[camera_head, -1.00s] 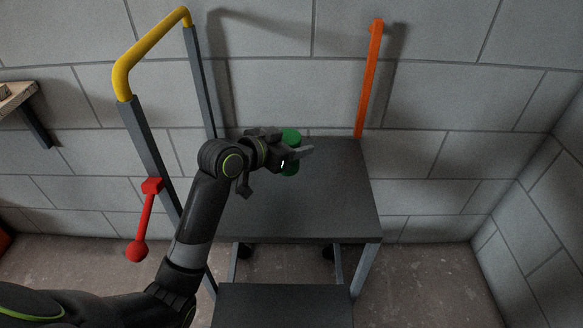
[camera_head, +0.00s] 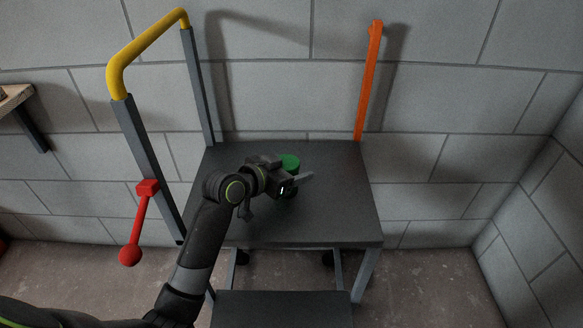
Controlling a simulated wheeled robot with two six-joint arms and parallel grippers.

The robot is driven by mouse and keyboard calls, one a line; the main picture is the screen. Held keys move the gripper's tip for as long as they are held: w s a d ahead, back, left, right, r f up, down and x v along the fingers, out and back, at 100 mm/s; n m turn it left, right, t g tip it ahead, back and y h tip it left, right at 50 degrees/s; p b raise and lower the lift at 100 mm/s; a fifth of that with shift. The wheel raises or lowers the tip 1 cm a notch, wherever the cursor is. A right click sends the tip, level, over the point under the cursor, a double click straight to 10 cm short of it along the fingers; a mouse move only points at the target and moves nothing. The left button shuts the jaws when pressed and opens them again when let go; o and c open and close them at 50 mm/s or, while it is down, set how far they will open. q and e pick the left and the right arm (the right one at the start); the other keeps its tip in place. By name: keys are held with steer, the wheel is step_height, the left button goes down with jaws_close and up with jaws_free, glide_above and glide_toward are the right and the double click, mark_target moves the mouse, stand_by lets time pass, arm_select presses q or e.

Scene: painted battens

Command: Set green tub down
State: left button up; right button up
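The green tub (camera_head: 290,162) is a small round green container over the dark top of the trolley (camera_head: 335,205). My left gripper (camera_head: 294,183) reaches in from the left, low over the trolley top, with its fingers around the tub's sides. The fingers hide much of the tub's middle; its green top shows above them. The gripper seems shut on the tub. I cannot tell whether the tub's base touches the trolley top. My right gripper is not in view.
A yellow handle (camera_head: 145,50) on grey posts rises at the trolley's left, with a red lever (camera_head: 140,222) on the near post. An orange upright (camera_head: 369,80) stands at the back right corner. A lower shelf (camera_head: 283,309) lies in front. The top's right side is clear.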

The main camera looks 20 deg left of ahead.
arm_select(q)
steer(key=shift+o, duration=0.7)
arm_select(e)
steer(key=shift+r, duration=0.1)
arm_select(q)
steer(key=shift+r, duration=0.25)
steer(key=p+v, duration=0.1)
steer(key=v, duration=0.5)
steer(key=shift+s+a, duration=0.15)
steer(key=shift+s, duration=0.05)
steer(key=shift+s+a+r+p, duration=0.1)
steer(key=shift+s+a+p, duration=0.05)
steer(key=shift+s+p, duration=0.15)
steer(key=shift+s+a, duration=0.1)
steer(key=shift+s, duration=0.05)
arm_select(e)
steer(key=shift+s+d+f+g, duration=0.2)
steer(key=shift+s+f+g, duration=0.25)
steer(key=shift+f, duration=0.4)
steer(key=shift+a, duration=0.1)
